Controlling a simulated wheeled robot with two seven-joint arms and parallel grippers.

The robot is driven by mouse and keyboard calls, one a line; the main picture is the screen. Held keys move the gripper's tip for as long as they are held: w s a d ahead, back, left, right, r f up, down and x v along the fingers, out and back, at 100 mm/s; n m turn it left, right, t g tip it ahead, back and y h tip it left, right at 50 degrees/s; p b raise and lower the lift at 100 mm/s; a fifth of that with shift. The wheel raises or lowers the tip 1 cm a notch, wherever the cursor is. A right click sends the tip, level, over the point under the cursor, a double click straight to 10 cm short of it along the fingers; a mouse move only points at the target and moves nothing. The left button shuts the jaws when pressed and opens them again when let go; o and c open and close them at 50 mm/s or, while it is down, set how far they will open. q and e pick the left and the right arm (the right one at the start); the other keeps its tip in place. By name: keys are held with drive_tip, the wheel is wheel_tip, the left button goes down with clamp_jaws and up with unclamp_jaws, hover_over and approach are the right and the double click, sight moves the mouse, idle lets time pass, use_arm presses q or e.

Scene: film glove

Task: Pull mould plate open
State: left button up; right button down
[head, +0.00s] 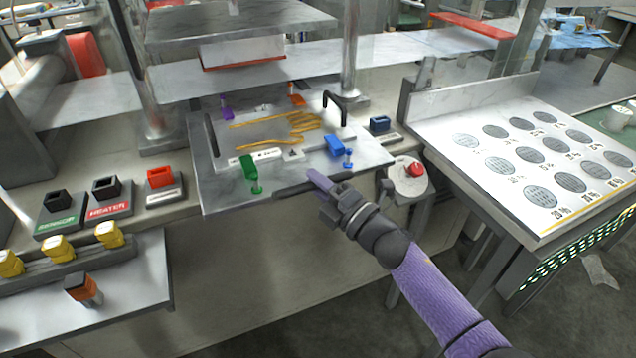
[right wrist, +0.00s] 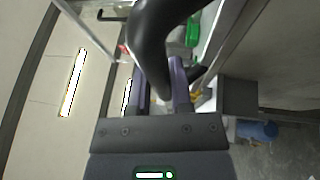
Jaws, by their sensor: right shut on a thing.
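The mould plate (head: 222,187) is a flat grey plate with a yellow hand outline on it, lying on the press bed in the head view. A black bar handle (head: 296,187) runs along its front edge. My right gripper (head: 320,182) reaches in from the lower right and is shut on this handle. In the right wrist view the curved black handle (right wrist: 152,40) passes between the purple fingers of my right gripper (right wrist: 162,85). My left gripper is not in view.
Green (head: 249,172), blue (head: 335,146), purple and orange clamps stand on the plate. The upper press block (head: 240,22) hangs above and behind. A red button (head: 415,169) sits to the right. A sloped sample board (head: 500,110) stands further right. Open floor lies in front.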

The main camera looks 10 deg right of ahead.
drive_tip(key=shift+s, duration=0.1)
idle(0.3)
drive_tip(key=c, duration=0.5)
unclamp_jaws()
drive_tip(key=shift+c, duration=0.2)
drive_tip(key=p+v, duration=0.1)
drive_tip(key=v, duration=0.9)
